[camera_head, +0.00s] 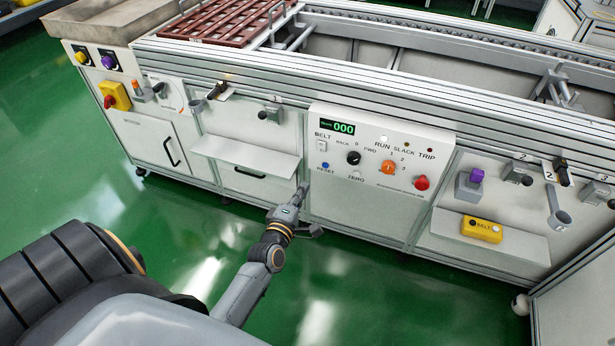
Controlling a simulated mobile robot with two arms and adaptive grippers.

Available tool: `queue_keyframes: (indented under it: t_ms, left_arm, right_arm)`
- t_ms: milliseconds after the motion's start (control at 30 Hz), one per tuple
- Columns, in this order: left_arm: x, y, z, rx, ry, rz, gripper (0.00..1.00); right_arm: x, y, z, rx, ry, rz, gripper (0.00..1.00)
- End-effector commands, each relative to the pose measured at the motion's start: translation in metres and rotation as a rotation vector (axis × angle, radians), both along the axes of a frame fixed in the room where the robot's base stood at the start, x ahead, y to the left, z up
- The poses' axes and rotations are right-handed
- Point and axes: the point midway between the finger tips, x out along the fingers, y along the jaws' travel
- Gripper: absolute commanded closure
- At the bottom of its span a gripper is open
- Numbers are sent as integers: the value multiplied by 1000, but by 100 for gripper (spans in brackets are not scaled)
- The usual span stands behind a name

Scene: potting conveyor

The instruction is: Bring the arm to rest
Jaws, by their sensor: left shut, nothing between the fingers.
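My left arm reaches in from the lower left over the green floor. Its gripper (302,190) is shut with nothing in it, pointing up the picture toward the conveyor's front. The fingertips show just below and left of the white control panel (335,190); I cannot tell whether they touch anything. My right gripper is not in view.
The panel has a display (343,129), a black knob (353,158), an orange knob (388,167) and a red button (421,183). Shelves (245,157) jut out either side. Green floor (370,300) lies open in front.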

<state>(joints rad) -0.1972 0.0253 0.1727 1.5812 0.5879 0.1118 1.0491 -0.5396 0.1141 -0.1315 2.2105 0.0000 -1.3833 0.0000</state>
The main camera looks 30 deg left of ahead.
Motion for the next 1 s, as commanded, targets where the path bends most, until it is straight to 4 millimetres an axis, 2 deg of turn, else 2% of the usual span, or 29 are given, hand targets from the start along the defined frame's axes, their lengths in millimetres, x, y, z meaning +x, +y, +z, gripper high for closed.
queue_keyframes:
  t_ms: [200, 767, 867, 1000]
  left_arm:
    - [-13, -3, -1, 1, 0, 0, 100]
    - [-13, -4, -2, 6, 6, -6, 100]
    - [-14, -16, -6, 57, 54, -55, 100]
    - [-27, -58, -23, 253, 227, -238, 100]
  right_arm:
    - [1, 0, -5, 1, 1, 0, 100]
    - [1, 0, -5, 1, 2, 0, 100]
    - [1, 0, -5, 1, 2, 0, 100]
    - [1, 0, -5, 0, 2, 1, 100]
